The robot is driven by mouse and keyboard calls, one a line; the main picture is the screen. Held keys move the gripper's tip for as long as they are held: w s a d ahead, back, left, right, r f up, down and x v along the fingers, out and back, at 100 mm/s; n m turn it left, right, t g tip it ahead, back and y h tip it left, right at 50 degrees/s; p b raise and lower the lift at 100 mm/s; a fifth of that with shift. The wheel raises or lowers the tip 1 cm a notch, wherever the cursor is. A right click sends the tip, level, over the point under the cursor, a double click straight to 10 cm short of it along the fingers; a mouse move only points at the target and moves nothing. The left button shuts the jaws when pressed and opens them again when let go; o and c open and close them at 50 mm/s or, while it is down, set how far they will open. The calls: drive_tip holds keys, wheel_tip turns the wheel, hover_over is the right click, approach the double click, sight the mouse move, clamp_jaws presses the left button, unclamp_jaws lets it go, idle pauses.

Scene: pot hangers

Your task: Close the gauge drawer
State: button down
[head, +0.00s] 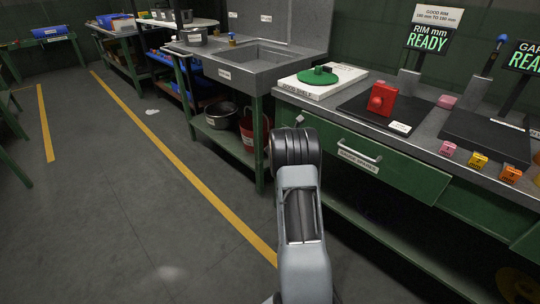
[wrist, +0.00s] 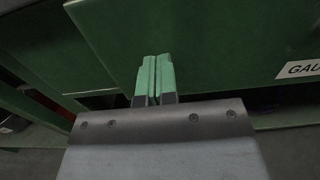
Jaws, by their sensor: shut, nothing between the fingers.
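The gauge drawer (head: 400,171) is a green front under the grey workbench top, with a pale bar handle (head: 360,160) and a white label below it. In the head view its left part is partly behind my arm, and I cannot tell how far out it stands. In the wrist view the drawer front (wrist: 220,45) fills the upper right, with part of its label at the right edge. My gripper (wrist: 155,62) is shut and empty, its green-tipped fingers together in front of the green panels. I cannot tell whether the tips touch. The fingers are hidden in the head view.
A sink bench (head: 240,65) with pots below stands to the left.

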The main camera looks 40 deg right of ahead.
drive_tip(key=s+a+p, duration=0.2)
drive_tip(key=a, duration=1.2)
drive_tip(key=s+a+f+m+g+y, duration=0.2)
drive_tip(key=s+f+m+g+y, duration=0.25)
drive_tip(key=s+m, duration=0.2)
drive_tip(key=s+a+r+m+g+y+p, duration=0.2)
drive_tip(key=s+a+r+m+y+p, duration=0.25)
drive_tip(key=s+a+m+p, duration=0.2)
drive_tip(key=s+a+r+m+t+y+p, duration=0.2)
drive_tip(key=a+r+p, duration=0.4)
drive_tip(key=r, duration=0.4)
drive_tip(key=s+a+r+m+t+y+p, duration=0.2)
drive_tip(key=a+r+p, duration=0.5)
drive_tip(key=r, duration=0.4)
drive_tip(key=s+a+r+m+t+y+p, duration=0.2)
drive_tip(key=a+r+y+p, duration=0.3)
drive_tip(key=a+r, duration=0.4)
drive_tip(key=shift+s+r+m+t+p, duration=0.4)
drive_tip(key=shift+r+t+p, duration=0.25)
drive_tip(key=shift+p, duration=0.2)
